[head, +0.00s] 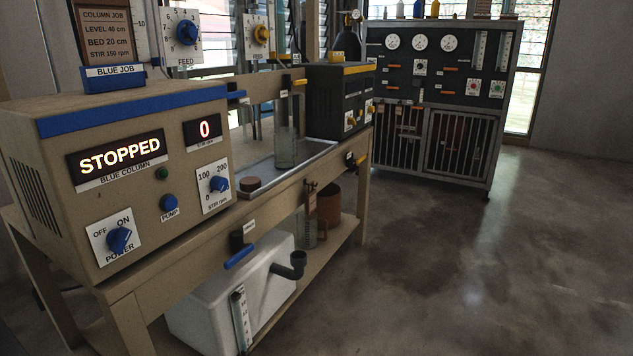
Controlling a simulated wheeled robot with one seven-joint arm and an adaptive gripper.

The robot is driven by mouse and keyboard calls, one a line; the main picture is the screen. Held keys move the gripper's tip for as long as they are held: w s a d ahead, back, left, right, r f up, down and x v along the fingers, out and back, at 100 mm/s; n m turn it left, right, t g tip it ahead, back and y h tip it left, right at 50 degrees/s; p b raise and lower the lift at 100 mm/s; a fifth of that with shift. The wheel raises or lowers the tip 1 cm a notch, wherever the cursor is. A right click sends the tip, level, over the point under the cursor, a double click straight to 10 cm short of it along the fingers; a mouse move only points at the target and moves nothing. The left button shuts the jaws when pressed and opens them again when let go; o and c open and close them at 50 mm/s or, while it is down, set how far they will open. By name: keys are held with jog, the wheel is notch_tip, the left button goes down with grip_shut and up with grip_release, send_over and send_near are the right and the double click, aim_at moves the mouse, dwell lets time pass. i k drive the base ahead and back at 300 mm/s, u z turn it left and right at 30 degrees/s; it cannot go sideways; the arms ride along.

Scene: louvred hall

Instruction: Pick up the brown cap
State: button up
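A small round brown piece that looks like the brown cap (250,184) lies on the tan bench (262,212), just right of the control box with the blue stripe. It sits near the front edge, at the left end of a shallow metal tray (312,150). A clear upright cylinder (286,148) stands in the tray to its right. No gripper or arm of mine shows in this view.
The blue-striped control box (140,110) reads STOPPED and 0. A dark box (338,112) stands at the bench's far end. Below are a white tank (215,295) and a protruding blue-handled valve (238,256). A panel cabinet (440,70) stands behind; floor (480,260) at right is clear.

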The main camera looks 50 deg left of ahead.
aim_at(247, 183)
jog(key=z, duration=0.1)
jog(key=i, duration=1.9)
jog(key=u, duration=3.55)
